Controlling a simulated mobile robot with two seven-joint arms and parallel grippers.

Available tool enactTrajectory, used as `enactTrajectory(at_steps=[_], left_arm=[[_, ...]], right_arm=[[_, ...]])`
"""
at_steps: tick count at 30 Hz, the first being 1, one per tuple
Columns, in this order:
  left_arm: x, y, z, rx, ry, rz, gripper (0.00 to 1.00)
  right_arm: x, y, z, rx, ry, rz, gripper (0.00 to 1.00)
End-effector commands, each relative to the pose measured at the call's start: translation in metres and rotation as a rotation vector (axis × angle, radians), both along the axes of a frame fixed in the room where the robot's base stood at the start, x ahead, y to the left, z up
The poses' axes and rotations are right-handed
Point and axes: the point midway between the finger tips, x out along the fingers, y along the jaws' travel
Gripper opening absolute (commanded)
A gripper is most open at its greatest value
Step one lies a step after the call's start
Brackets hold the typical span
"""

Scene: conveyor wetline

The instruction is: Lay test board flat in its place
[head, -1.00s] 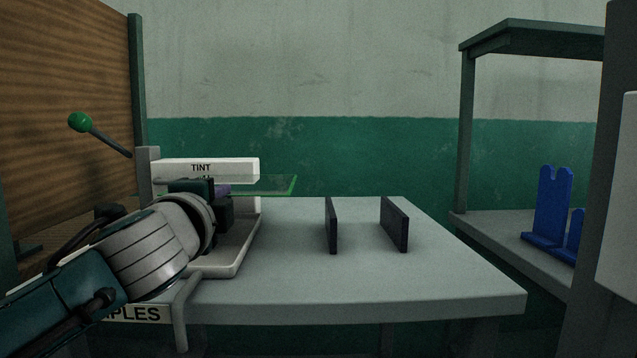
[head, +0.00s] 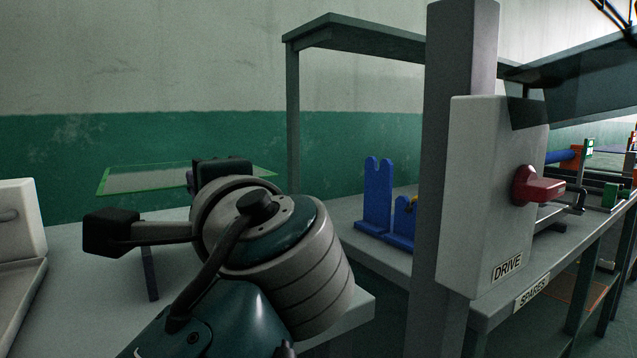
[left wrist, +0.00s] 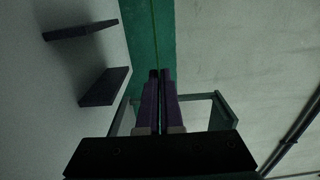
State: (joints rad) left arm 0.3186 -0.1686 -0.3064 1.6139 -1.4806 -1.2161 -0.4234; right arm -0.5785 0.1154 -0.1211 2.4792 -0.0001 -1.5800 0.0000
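A flat, clear board with green edges (head: 140,180), which I take to be the test board, is held roughly level above the grey table (head: 80,270) in the head view. My left gripper (left wrist: 160,78) is shut on it; the wrist hides the fingers in the head view. In the left wrist view the board shows edge-on as a thin green line (left wrist: 155,35) beyond the fingertips. Two dark upright plates stand on the table in the left wrist view, one farther (left wrist: 80,30) and one nearer (left wrist: 105,87). My right gripper is out of view.
A white stand (head: 18,225) is at the left edge. A grey post (head: 455,60) and a DRIVE box (head: 490,200) with a red handle stand to the right, beside a bench labelled SPARES (head: 532,290).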

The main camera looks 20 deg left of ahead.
Motion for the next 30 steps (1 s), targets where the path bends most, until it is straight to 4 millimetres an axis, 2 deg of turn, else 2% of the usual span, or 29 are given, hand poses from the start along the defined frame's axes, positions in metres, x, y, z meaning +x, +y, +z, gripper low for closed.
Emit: enactTrajectory(at_steps=[7,11,30], left_arm=[[0.000,0.000,0.001,0.002,-0.001,-0.002,0.00],[0.000,0.000,-0.006,0.002,-0.001,-0.002,0.00],[0.000,0.000,-0.071,0.003,-0.001,-0.002,0.00]], right_arm=[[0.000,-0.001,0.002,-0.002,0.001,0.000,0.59],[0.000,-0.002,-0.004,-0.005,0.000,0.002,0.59],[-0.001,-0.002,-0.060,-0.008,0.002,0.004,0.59]])
